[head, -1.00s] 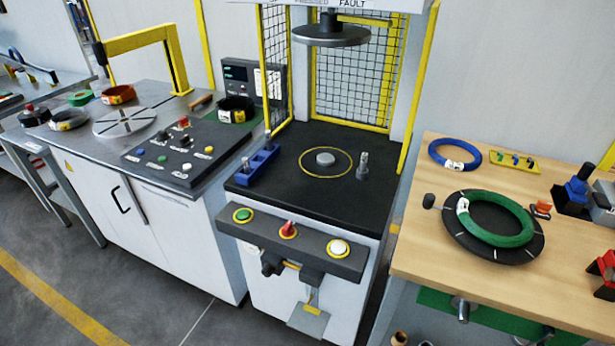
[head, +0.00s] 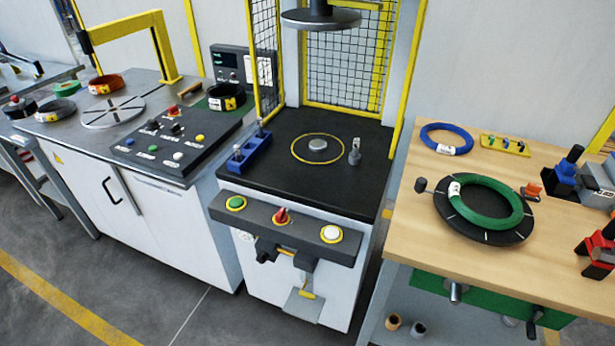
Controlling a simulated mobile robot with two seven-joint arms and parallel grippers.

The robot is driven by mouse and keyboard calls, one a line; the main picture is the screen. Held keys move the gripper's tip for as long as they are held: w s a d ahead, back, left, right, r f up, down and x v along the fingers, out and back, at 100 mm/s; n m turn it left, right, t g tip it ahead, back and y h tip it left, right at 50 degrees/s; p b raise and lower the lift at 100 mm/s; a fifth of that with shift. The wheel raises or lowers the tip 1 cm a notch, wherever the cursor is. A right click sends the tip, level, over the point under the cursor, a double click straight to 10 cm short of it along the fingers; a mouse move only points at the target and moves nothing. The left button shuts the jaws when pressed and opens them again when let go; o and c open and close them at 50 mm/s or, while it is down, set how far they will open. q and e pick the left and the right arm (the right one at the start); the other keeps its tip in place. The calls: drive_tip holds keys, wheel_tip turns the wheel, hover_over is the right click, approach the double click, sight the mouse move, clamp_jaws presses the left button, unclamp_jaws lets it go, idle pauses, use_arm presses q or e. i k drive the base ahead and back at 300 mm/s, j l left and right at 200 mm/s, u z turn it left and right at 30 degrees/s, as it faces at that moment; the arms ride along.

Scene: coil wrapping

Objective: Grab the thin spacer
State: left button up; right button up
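I cannot make out with certainty which thing is the thin spacer. A blue slotted holder (head: 249,154) sits at the left of the black press bed (head: 290,186), with small parts in or beside it too small to tell apart. A small upright metal piece (head: 354,152) stands at the right of the bed. A low round metal boss (head: 318,145) sits inside a yellow ring in the middle. A tan cylinder (head: 393,322) and a grey one (head: 418,328) stand on the lower shelf at the right. Neither of my grippers shows in the head view.
The press head (head: 320,18) hangs above the bed between yellow mesh guards. The wooden bench (head: 410,235) at the right bears a green coil (head: 485,203) on a dark disc and a blue coil (head: 447,139). A control panel (head: 175,140) is on the left cabinet. The floor in front is clear.

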sight(317, 145)
drive_tip(key=i+j, duration=0.15)
drive_tip(key=j, duration=0.25)
drive_tip(key=i+j, duration=0.15)
drive_tip(key=j, duration=0.2)
drive_tip(key=i+j, duration=0.15)
drive_tip(key=j, duration=0.25)
drive_tip(key=j+z, duration=0.1)
drive_tip(key=z, duration=1.05)
